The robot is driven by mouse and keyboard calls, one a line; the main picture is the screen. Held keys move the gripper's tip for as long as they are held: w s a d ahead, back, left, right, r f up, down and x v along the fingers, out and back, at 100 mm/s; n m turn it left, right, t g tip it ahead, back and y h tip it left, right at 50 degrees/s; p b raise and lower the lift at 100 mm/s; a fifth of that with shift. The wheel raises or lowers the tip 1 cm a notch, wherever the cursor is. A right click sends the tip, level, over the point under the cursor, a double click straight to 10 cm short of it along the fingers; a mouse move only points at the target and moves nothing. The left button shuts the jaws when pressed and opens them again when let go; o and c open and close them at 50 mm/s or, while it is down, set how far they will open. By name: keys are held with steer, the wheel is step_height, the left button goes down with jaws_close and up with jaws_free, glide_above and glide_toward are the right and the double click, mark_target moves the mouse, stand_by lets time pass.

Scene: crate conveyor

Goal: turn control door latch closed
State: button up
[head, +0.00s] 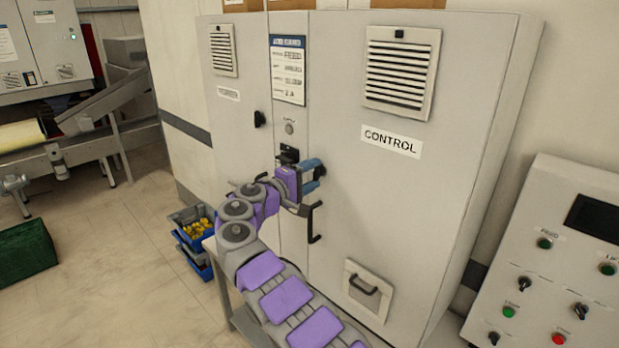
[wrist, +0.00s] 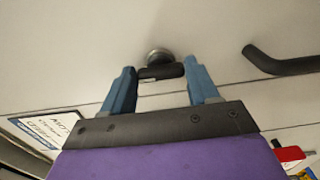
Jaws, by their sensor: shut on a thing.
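The control door (head: 400,195) is a large light grey cabinet door labelled CONTROL, and it looks closed in the head view. Its latch (wrist: 160,72) is a small black handle on a round metal base, seen in the wrist view. My gripper (wrist: 160,78) has its blue fingers on either side of the latch handle and is shut on it. The handle lies roughly crosswise between the fingers. In the head view my gripper (head: 318,172) is at the door's left edge, and it mostly hides the latch.
A black bent door handle (head: 315,222) sits just below my gripper; it also shows in the wrist view (wrist: 280,62). Another dark latch (head: 260,119) is on the left door. A sloped control panel (head: 550,260) stands at the right. Blue crates (head: 192,240) sit on the floor at left.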

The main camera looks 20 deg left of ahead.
steer(key=shift+d+f, duration=0.1)
steer(key=shift+f, duration=0.15)
steer(key=o, duration=1.1)
steer(key=shift+w, duration=0.1)
steer(key=shift+c, duration=0.2)
steer(key=shift+r, duration=0.1)
steer(key=shift+s, duration=0.35)
steer(key=p+v, duration=0.1)
steer(key=v, duration=1.6)
steer(key=shift+w+a+p, duration=0.15)
steer(key=shift+a+p, duration=0.1)
steer(key=shift+p, duration=0.05)
